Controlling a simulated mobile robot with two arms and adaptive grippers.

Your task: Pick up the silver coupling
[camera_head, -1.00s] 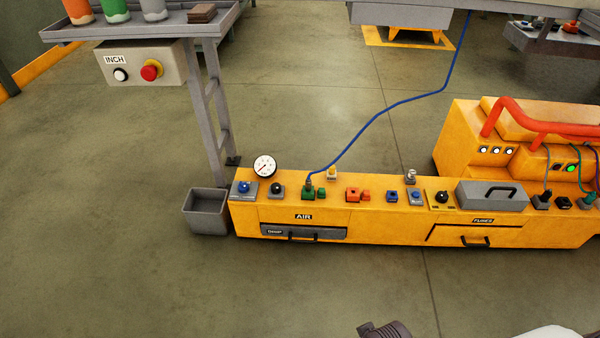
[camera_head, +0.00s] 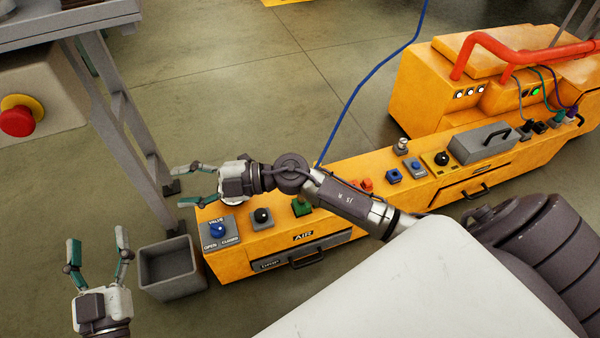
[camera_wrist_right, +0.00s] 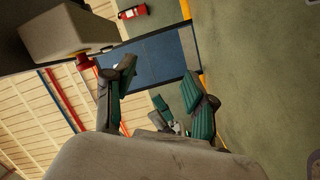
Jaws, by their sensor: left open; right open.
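My right gripper (camera_head: 180,186) is open and empty. It appears above the bench's left end, far to the left of the fitting, with its arm crossing in front of the bench. In the right wrist view its two teal fingers (camera_wrist_right: 158,82) are apart with nothing between them; the fitting does not show there. My left gripper (camera_head: 97,240) is open and empty at the lower left, beside the grey bin.
The grey bin (camera_head: 168,268) stands at the bench's left end. A grey stand (camera_head: 120,140) and a box with a red button (camera_head: 17,118) are at the upper left. A blue cable (camera_head: 365,80) hangs behind my right arm. A grey handled case (camera_head: 480,143) sits right of the fitting.

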